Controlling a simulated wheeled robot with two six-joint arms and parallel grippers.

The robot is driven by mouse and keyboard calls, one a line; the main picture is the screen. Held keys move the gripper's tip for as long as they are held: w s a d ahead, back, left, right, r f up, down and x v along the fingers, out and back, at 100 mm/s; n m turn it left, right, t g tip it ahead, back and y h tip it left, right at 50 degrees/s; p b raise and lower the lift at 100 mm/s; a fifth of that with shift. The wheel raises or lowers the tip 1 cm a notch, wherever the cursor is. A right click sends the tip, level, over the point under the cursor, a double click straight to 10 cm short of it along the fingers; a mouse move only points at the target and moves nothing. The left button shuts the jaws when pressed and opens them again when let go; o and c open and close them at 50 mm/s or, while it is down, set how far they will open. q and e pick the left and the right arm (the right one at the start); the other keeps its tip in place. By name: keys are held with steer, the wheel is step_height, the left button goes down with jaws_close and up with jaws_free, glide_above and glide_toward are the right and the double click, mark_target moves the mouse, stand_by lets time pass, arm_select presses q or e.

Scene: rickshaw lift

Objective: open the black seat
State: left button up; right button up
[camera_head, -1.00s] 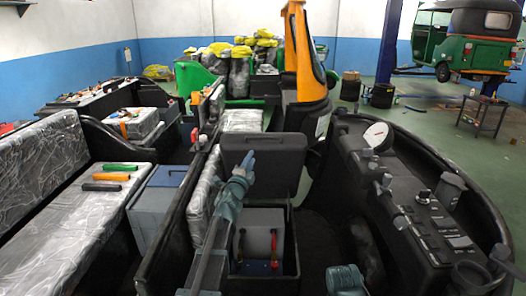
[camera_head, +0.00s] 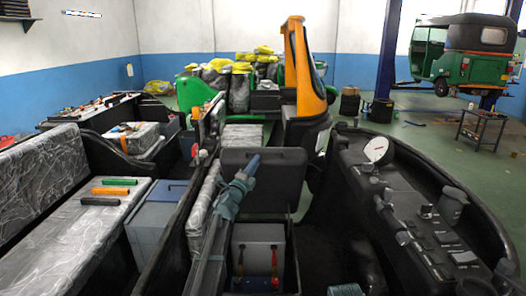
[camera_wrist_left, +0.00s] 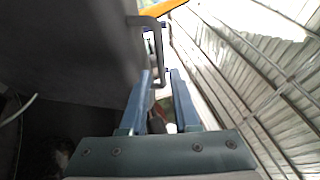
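The black seat (camera_head: 285,178) stands tipped up behind an open black compartment (camera_head: 291,262) in the middle of the head view. My left gripper (camera_head: 252,164) reaches up in front of the seat's face, near its upper edge. In the left wrist view the gripper (camera_wrist_left: 161,74) has its two blue fingers apart. A grey handle (camera_wrist_left: 153,21) on the dark seat panel (camera_wrist_left: 70,45) runs down towards the gap between the fingertips. I cannot tell whether they touch it. My right gripper's fingers do not show.
A grey box (camera_head: 257,240) with red and dark cables sits inside the compartment. A black control console (camera_head: 425,235) stands to the right. A plastic-wrapped bench (camera_head: 75,235) with several coloured handles lies left. A green rickshaw (camera_head: 455,60) is raised at the back right.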

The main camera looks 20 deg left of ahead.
mark_target(263, 152)
arm_select(q)
steer(key=p+x, duration=0.1)
steer(key=x, duration=0.7)
steer(key=shift+p, duration=0.3)
steer(key=shift+s, duration=0.1)
jaws_close()
stand_by(0.7)
